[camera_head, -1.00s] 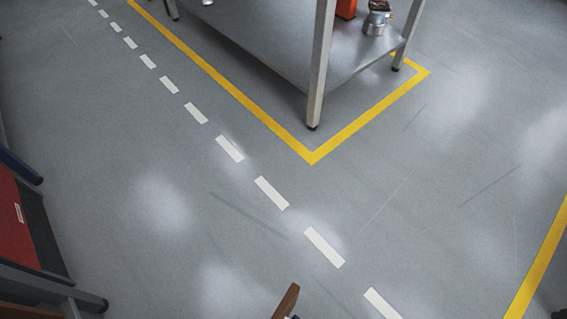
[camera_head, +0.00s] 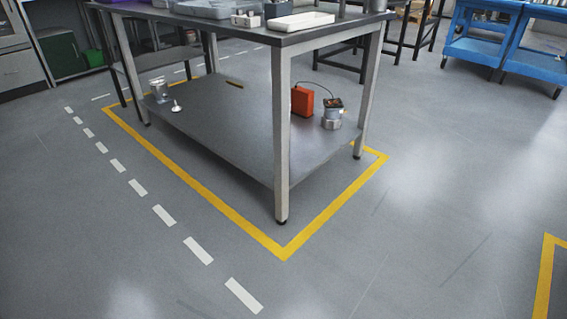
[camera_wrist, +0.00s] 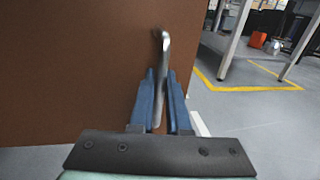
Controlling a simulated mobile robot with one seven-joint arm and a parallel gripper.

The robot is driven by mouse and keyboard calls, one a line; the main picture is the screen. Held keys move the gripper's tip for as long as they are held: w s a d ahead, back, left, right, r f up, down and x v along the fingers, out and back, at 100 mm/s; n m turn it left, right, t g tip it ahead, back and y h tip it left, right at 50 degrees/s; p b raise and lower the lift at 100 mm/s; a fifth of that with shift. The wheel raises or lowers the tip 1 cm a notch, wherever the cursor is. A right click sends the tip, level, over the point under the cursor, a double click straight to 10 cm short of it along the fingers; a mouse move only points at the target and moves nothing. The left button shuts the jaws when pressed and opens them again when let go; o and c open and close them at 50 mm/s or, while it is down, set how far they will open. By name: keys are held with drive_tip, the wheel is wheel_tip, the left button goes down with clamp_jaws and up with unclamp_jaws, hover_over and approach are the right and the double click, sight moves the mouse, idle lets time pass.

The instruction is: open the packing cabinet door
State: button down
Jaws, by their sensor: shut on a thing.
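The brown packing cabinet door (camera_wrist: 75,75) fills the left half of the wrist view as a flat panel. Its grey metal bar handle (camera_wrist: 164,45) stands upright near the panel's right edge. My gripper (camera_wrist: 160,78) has its blue fingers on either side of the handle and is shut on it. The head view shows neither the door nor my gripper.
A grey workbench (camera_head: 230,38) stands in the head view, with an orange box (camera_head: 302,102) on its lower shelf. Yellow tape (camera_head: 284,253) marks the floor around it. Blue carts (camera_head: 535,62) stand at the back right. The foreground floor is clear.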

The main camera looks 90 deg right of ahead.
drive_tip(key=c, duration=0.9)
unclamp_jaws()
drive_tip(key=shift+b+v, duration=0.7)
drive_tip(key=shift+v, duration=5.8)
